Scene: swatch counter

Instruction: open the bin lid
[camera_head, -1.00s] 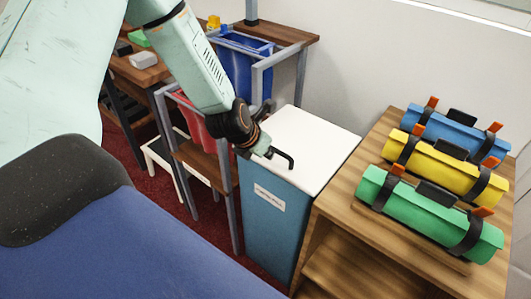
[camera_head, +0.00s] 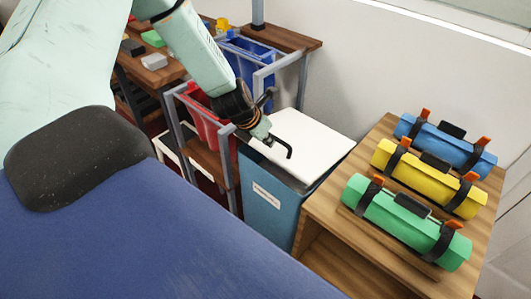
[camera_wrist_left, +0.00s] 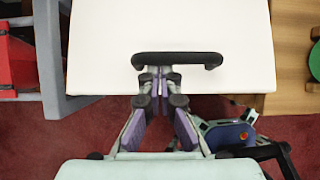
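The bin (camera_head: 268,208) is a teal box with a white label on its front. Its white lid (camera_head: 312,146) also fills the top of the left wrist view (camera_wrist_left: 100,40). A dark band shows under the lid's front edge, which looks slightly raised. A black bar handle (camera_head: 287,143) sits near that edge; in the left wrist view the handle (camera_wrist_left: 200,58) runs crosswise. My left gripper (camera_head: 268,139) is at the handle. Its fingertips (camera_wrist_left: 163,76) are close together at the bar's middle and look shut on it. My right gripper is in neither view.
A wooden shelf unit (camera_head: 330,205) right of the bin carries green (camera_head: 395,212), yellow (camera_head: 415,176) and blue (camera_head: 462,148) rolls. Left of the bin, a grey frame (camera_head: 226,165) holds a red bin (camera_head: 200,122) and a blue bin (camera_head: 242,62). A wall stands behind.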

